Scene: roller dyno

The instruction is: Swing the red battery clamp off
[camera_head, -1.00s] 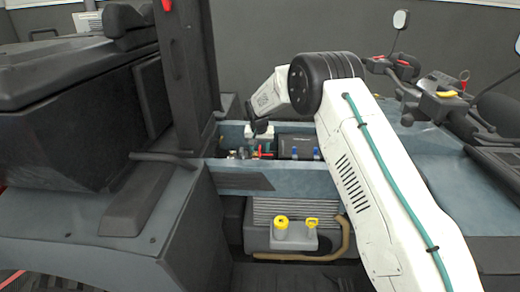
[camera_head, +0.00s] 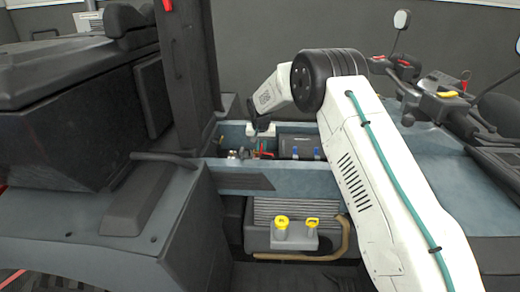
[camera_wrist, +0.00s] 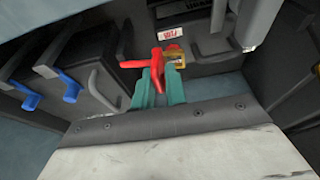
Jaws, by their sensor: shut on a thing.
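The red battery clamp (camera_wrist: 153,68) shows in the wrist view just above centre, with a red arm pointing left. My gripper (camera_wrist: 158,86) has its two teal fingers shut on the clamp's lower part. A brass-coloured battery terminal (camera_wrist: 175,55) sits just right of the clamp, close beside it; I cannot tell whether they touch. In the head view the red clamp (camera_head: 267,155) is small inside the open bay, below my wrist. My fingers are mostly hidden there.
The bay's blue-grey front wall (camera_head: 300,176) runs in front of the clamp. A black box with blue levers (camera_wrist: 72,88) stands left in the wrist view. A dark upright post (camera_head: 186,75) rises left of the bay. Yellow caps (camera_head: 282,221) sit lower down.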

